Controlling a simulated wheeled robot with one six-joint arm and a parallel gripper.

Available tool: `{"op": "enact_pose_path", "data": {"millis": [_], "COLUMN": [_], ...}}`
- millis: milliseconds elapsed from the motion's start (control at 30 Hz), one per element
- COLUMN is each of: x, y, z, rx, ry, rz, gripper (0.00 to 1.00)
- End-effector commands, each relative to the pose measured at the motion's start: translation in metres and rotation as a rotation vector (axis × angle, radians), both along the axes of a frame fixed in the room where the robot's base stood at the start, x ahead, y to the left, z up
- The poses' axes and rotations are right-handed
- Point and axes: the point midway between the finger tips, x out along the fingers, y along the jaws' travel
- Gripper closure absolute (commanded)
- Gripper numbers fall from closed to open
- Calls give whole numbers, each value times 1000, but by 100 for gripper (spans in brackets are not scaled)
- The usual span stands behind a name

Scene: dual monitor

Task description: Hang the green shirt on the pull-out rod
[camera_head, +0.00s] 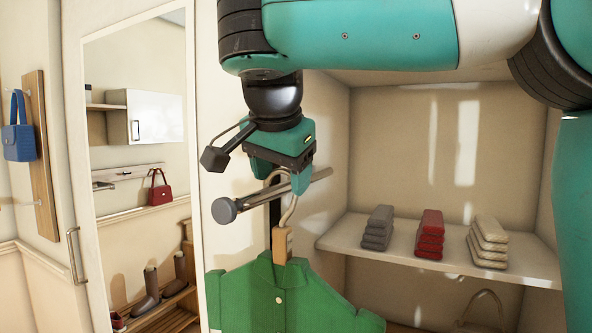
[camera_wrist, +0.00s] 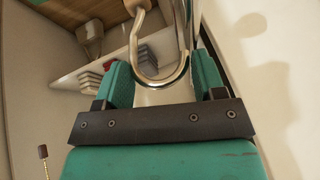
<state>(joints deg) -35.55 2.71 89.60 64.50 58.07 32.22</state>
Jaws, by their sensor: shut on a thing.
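The green shirt (camera_head: 280,297) hangs upright on a hanger with a wooden neck (camera_head: 281,240) and a metal hook (camera_head: 291,208). My gripper (camera_head: 287,180) points down and is shut on the upper part of the hook. The pull-out rod (camera_head: 250,203), grey with a round end knob, runs out toward the front left, right at the hook and under my gripper. I cannot tell whether the hook is over the rod or only beside it. In the wrist view, the shiny hook (camera_wrist: 158,83) shows between my gripper's teal fingers (camera_wrist: 163,88). The shirt's lower part is cut off.
A shelf (camera_head: 400,250) behind and to the right holds grey (camera_head: 378,228), red (camera_head: 430,235) and cream (camera_head: 488,243) folded stacks. A mirror door (camera_head: 140,160) stands at left, with a blue bag (camera_head: 19,140) on a wooden rack beyond it. A bag (camera_head: 485,310) sits below the shelf.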

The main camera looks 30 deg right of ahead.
Motion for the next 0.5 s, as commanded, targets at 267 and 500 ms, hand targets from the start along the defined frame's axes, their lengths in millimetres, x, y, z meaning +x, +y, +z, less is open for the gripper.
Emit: {"op": "enact_pose_path", "data": {"millis": [267,500], "x": [20,31], "y": [14,23], "z": [2,-8], "rx": [0,0], "ry": [-1,-2], "rz": [0,-1], "gripper": [84,84]}}
